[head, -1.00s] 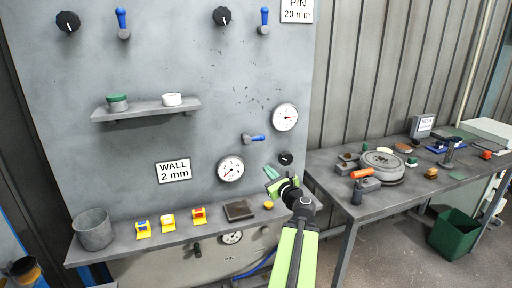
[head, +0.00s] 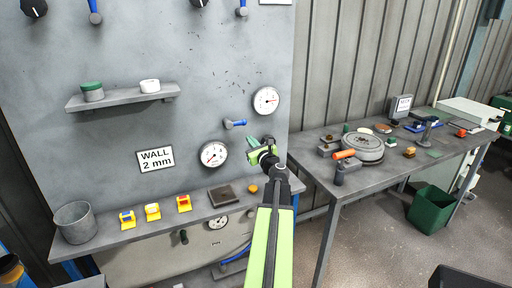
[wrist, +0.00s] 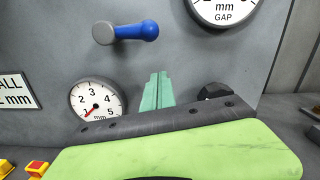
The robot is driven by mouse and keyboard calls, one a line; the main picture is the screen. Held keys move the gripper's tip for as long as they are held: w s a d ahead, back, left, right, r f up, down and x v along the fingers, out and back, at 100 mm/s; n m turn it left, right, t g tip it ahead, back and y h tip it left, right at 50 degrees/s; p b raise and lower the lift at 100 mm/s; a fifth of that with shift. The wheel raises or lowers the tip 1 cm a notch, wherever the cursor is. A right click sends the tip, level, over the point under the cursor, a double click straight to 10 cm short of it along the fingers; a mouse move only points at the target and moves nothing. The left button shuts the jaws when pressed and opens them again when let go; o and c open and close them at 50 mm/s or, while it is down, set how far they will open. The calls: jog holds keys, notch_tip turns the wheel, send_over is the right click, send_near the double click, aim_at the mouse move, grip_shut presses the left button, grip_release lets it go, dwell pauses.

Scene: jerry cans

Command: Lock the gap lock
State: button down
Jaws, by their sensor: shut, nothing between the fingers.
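A blue-handled lever (head: 236,124) on the grey panel lies level, its handle pointing right from a grey hub; it also shows in the wrist view (wrist: 135,31). It sits left of and below the gauge marked GAP (wrist: 225,10), seen in the head view too (head: 266,100). I take it for the gap lock; no label on it shows. My gripper (head: 252,145) is shut and empty, below and right of the lever, apart from it. Its green fingertips (wrist: 157,92) point at the panel. A black knob (wrist: 212,92) is partly hidden behind my gripper.
A second gauge (head: 214,154) is left of my gripper, beside the WALL 2 mm sign (head: 155,159). Below is a shelf (head: 150,231) with a metal cup (head: 75,222) and small coloured blocks. A workbench (head: 365,178) with tools stands at right.

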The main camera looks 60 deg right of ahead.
aim_at(235, 122)
jog(key=r+p, duration=0.2)
jog(key=w+r+p, duration=0.1)
jog(key=r+p, duration=0.1)
jog(key=shift+w, duration=0.15)
jog(key=shift+d, duration=0.1)
